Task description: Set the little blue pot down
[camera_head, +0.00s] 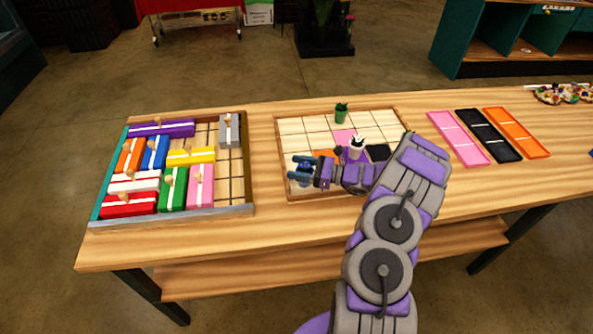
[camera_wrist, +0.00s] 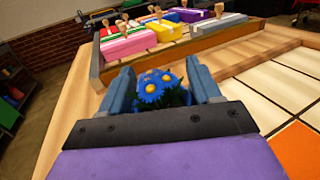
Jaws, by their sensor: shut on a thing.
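My gripper (camera_head: 301,168) is over the left edge of the tiled board (camera_head: 293,130), pointing left. In the wrist view, my gripper (camera_wrist: 165,88) is shut on a plant with blue, yellow-centred flowers (camera_wrist: 158,87) between its two fingers. In the head view only a small dark blue patch (camera_head: 304,182) shows below the fingers. I cannot tell whether the pot touches the board.
A tray of coloured blocks with knobs (camera_head: 250,190) stands left. On the board are a green plant pot (camera_head: 341,113), a white pot (camera_head: 356,146), and pink, orange (camera_head: 324,155) and black (camera_head: 377,152) tiles. Pink (camera_head: 459,140), black (camera_head: 489,137) and orange (camera_head: 517,134) trays lie right.

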